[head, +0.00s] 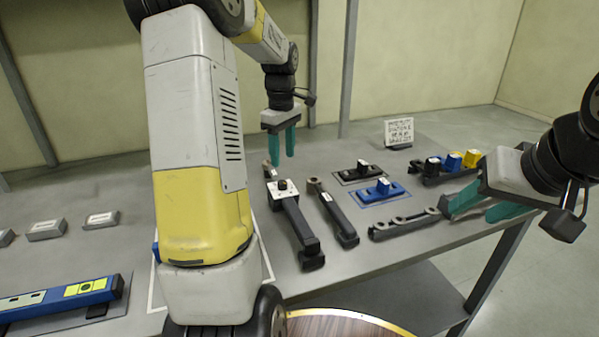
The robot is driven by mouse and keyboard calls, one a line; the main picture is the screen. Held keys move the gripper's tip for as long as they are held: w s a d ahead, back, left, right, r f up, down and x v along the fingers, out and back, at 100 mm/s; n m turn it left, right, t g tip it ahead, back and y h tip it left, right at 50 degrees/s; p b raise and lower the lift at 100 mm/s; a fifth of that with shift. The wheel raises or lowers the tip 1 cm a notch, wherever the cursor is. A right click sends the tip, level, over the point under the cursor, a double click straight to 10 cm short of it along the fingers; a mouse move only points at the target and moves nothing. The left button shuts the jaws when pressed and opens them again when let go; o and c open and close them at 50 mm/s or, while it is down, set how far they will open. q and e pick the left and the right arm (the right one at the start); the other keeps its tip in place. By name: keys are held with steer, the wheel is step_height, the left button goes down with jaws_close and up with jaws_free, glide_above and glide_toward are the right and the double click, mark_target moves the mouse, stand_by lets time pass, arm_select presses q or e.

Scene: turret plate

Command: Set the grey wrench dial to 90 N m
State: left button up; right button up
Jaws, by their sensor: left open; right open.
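A dark grey wrench (297,228) lies on the table with a white square dial plate (284,194) and a small dark knob near its far end. The dial's marks and setting are too small to read. My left gripper (281,158) is open and empty, its teal fingers pointing down above and behind the dial, apart from it. A second dark wrench (337,216) without a visible dial lies just to its right.
A rack with colored blocks (452,161) and a dark holed bar (404,224) are near my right gripper. A sign (399,132) stands behind. A blue level (62,299) lies at left.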

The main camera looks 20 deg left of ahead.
mark_target(282, 182)
arm_select(q)
steer(key=shift+w+a+f+n, duration=0.3)
steer(key=shift+w+f, duration=0.15)
steer(key=shift+f, duration=0.1)
steer(key=shift+w+f, duration=0.1)
steer(key=shift+f, duration=0.25)
step_height(282, 182, down, 7)
steer(key=shift+a+f, duration=0.1)
steer(key=shift+f, duration=0.05)
jaws_close()
